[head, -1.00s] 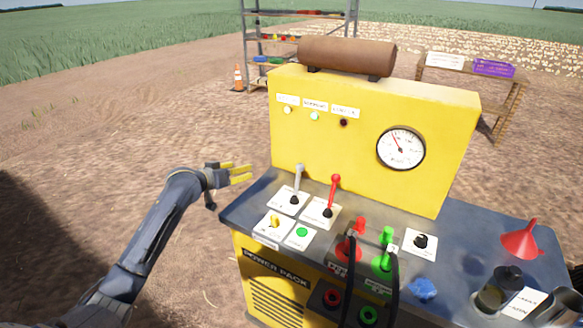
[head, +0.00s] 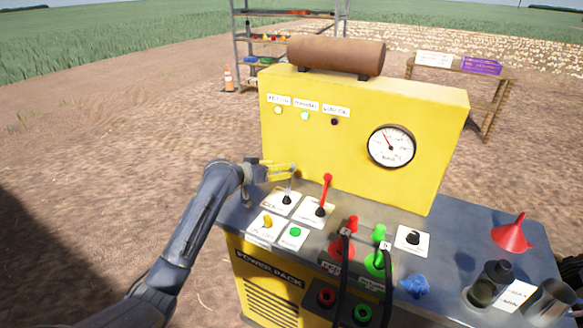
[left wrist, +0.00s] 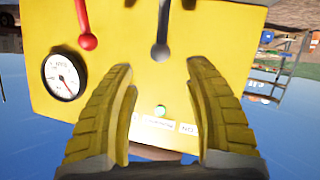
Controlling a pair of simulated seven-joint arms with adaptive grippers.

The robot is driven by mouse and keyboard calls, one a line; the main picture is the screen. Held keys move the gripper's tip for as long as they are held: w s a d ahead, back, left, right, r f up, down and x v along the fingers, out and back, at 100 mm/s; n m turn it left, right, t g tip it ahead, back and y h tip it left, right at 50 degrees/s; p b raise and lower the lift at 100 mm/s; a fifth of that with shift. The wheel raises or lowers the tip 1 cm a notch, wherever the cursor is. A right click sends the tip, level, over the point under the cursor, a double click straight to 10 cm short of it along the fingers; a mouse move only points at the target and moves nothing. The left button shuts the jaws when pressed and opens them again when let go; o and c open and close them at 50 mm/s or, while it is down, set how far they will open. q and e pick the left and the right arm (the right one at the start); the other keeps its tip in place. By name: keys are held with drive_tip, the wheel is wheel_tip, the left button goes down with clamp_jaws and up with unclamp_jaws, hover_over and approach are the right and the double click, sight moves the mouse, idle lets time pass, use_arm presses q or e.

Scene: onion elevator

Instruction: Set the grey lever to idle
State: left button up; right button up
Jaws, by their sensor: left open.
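The grey lever (head: 291,182) stands upright on its white plate on the power pack's top, left of the red lever (head: 325,193). In the left wrist view the grey lever (left wrist: 161,30) shows ahead of and between my fingers, and the red lever (left wrist: 85,25) is off to the left. My left gripper (head: 292,169) is open, its yellow fingers at the height of the grey lever's top. In the left wrist view the gripper (left wrist: 160,85) has nothing between its fingertips. Whether a finger touches the lever cannot be told. My right gripper is out of view.
The yellow panel (head: 350,170) with a round gauge (head: 391,147) rises behind the levers. Black cables (head: 387,290), a blue knob (head: 415,285) and a red funnel (head: 512,234) are to the right.

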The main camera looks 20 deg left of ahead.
sight(292, 167)
use_arm(q)
drive_tip(key=x, duration=0.8)
drive_tip(key=shift+w, duration=0.1)
clamp_jaws()
idle(0.4)
